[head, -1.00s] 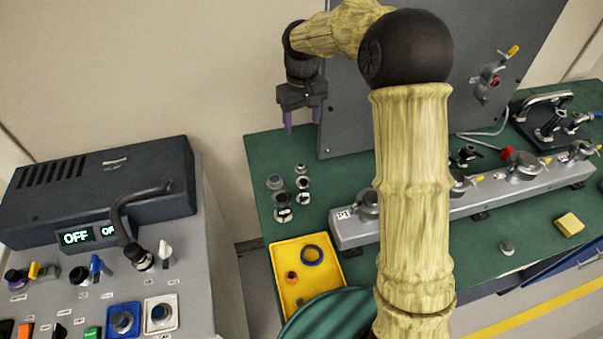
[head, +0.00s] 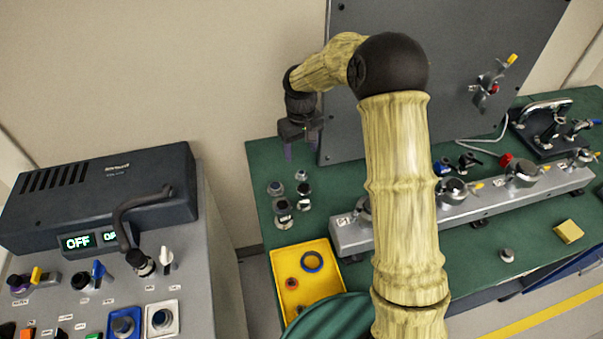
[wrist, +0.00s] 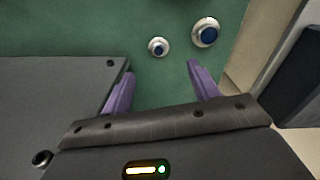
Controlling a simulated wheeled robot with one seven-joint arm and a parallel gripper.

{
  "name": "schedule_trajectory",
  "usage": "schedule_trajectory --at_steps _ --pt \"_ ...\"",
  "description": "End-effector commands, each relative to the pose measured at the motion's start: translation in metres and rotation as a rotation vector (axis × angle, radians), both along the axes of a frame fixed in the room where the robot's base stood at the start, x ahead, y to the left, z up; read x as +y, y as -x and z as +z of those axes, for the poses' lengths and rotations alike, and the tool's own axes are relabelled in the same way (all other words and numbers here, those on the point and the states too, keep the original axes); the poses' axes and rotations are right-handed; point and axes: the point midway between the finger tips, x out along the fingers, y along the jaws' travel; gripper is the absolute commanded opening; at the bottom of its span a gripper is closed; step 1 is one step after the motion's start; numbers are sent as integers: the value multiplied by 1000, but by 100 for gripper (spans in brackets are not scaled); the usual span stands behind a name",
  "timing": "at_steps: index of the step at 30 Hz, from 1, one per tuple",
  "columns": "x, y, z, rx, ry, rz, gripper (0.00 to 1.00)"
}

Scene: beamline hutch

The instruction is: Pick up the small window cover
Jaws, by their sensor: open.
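The small window cover (head: 300,175) looks like a small round grey piece standing on the green bench, at the back of a group of similar round pieces. In the wrist view the smaller round piece (wrist: 158,46), pale-rimmed with a dark blue centre, lies just beyond and between my fingertips. A larger round piece (head: 275,188) is beside it; it also shows in the wrist view (wrist: 205,32). My gripper (head: 301,148) is open and empty, pointing down above the bench behind the small cover. Its purple fingers (wrist: 160,70) are apart from both pieces.
A tall grey panel (head: 425,70) stands close beside my gripper. Several other round pieces (head: 304,203) stand nearer on the green bench (head: 264,155). A yellow tray (head: 318,285) holds rings. A control console (head: 95,195) is at left.

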Motion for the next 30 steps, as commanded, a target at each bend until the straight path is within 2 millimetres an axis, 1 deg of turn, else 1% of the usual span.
schedule_trajectory --at_steps 3,7,10,18,21,26,30 --pt "0 1 -21 4 1 2 61" --pt "0 0 -38 3 1 0 61" --pt "0 0 -43 0 0 0 61" --pt "0 0 -44 -1 0 0 61" --pt "0 -1 -47 1 0 0 61" --pt "-2 -2 -65 5 1 1 61" --pt "-2 -3 -85 2 0 1 61"
